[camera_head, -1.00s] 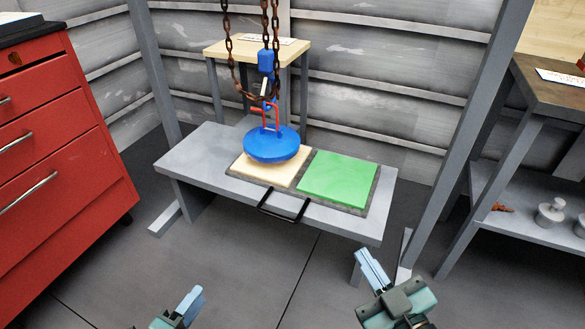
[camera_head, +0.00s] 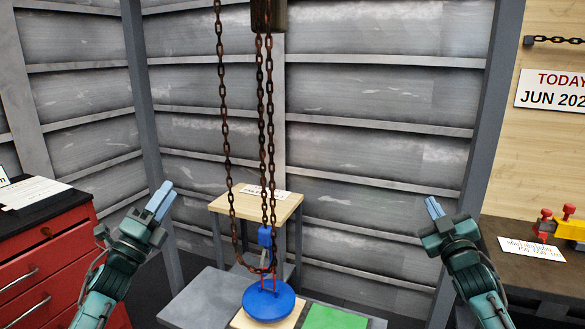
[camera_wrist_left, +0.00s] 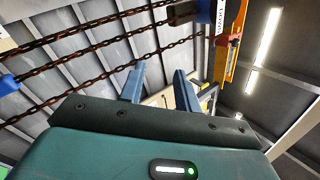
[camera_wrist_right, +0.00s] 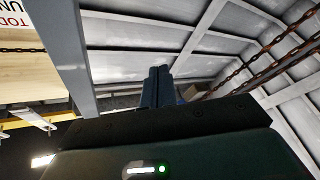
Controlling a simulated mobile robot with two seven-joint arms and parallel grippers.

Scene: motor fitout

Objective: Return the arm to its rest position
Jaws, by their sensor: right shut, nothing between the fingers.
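My left gripper (camera_head: 160,200) is raised at the left of the head view, in front of the grey wall and beside the red cabinet. In the left wrist view its two blue fingers (camera_wrist_left: 158,88) stand apart with nothing between them. My right gripper (camera_head: 434,207) is raised at the right of the head view, left of the dark workbench. In the right wrist view its fingers (camera_wrist_right: 158,86) are together, shut and empty. Neither gripper touches anything.
A blue disc (camera_head: 268,304) with a red handle is at the chain's lower end, over a cream pad beside a green pad (camera_head: 335,318). Rusty chains (camera_head: 264,140) hang mid-view. A red cabinet (camera_head: 40,262) stands left, a workbench (camera_head: 520,256) right. Space between the arms holds the chains.

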